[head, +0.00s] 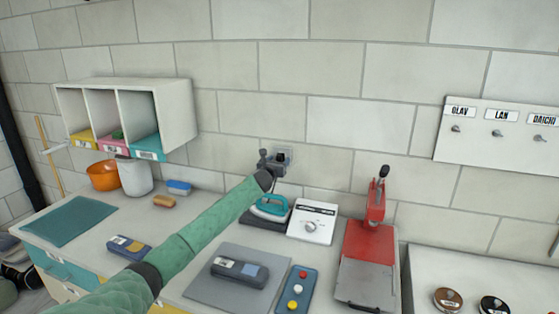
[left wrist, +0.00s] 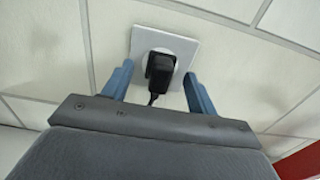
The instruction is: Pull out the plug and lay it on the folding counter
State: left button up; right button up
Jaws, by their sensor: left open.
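A black plug (head: 281,157) sits in a square wall socket above the counter; it also shows in the left wrist view (left wrist: 160,66) with its cord hanging down. My left gripper (head: 271,160) is at the socket, and in the wrist view its open blue fingers (left wrist: 158,76) stand on either side of the plug, apart from it. A pale counter (head: 190,213) runs below the wall, and a separate surface (head: 420,265) stands at the right. I cannot tell which one is the folding counter. My right gripper is not in view.
Below the socket stand a teal iron (head: 270,206), a white dial box (head: 312,222) and a red press (head: 375,225). A grey mat (head: 205,285) bears a handheld device (head: 240,270). A cubby shelf (head: 175,115) hangs at left. Two jars stand on the right surface.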

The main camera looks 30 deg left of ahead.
pick_arm(q)
jog(key=shift+w+a, duration=0.1)
jog(key=shift+w, duration=0.35)
dwell(0.6)
dwell(0.5)
jog(key=shift+p, duration=0.4)
grip_shut()
jog(key=shift+s+f, duration=0.1)
jog(key=shift+s, duration=0.05)
